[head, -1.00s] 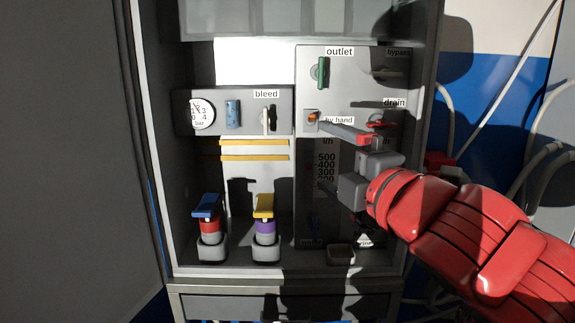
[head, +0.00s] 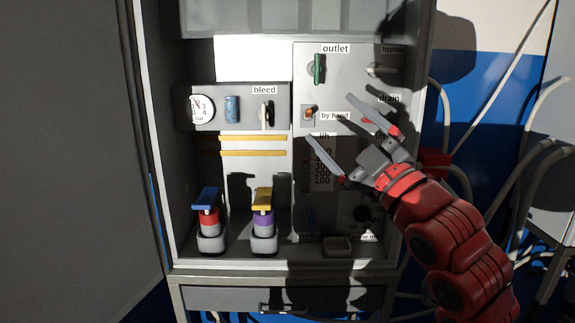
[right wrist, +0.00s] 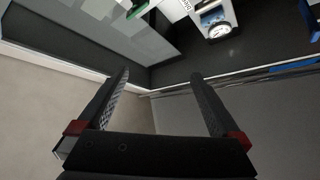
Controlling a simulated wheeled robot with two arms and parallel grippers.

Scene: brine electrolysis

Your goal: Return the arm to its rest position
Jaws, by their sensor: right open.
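My right gripper (head: 328,120) is in front of the right-hand panel (head: 345,85) of the cabinet in the head view. Its two fingers are spread apart and nothing is between them. My right arm comes in from the lower right. My left gripper is not in view.
An orange switch (head: 309,113) and a green outlet handle (head: 317,68) are close to the fingers. Blue-topped (head: 206,199) and yellow-topped (head: 263,198) bottles stand on the cabinet floor. Hoses (head: 520,175) hang at the right. An open door (head: 75,150) stands at the left.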

